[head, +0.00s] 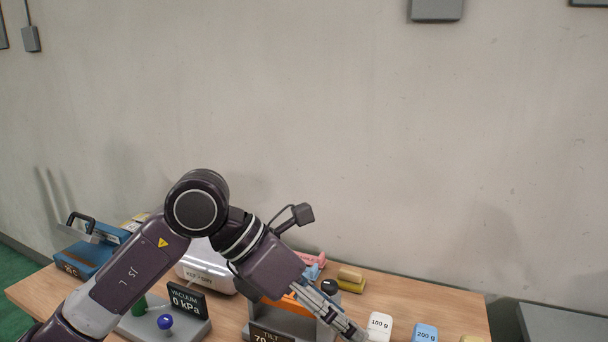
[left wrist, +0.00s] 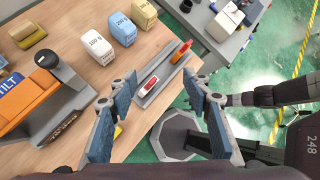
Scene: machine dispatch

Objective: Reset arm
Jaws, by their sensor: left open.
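My left gripper (head: 345,325) reaches down to the right over the front part of the wooden table (head: 400,290) in the head view. In the left wrist view its two blue-padded fingers (left wrist: 160,88) stand wide apart with nothing between the pads. Beyond the fingertips lies a grey tray (left wrist: 148,100) with a red and white piece (left wrist: 152,84) and an orange-red piece (left wrist: 181,52). I cannot tell the height of the fingers above the tray.
Weights stand beside the tray: white 100 g (head: 379,325), blue 200 g (head: 425,334) and a yellow one (left wrist: 144,13). The tilt device (left wrist: 32,100), vacuum display (head: 187,299) and blue box (head: 92,252) also occupy the table. A wall stands behind.

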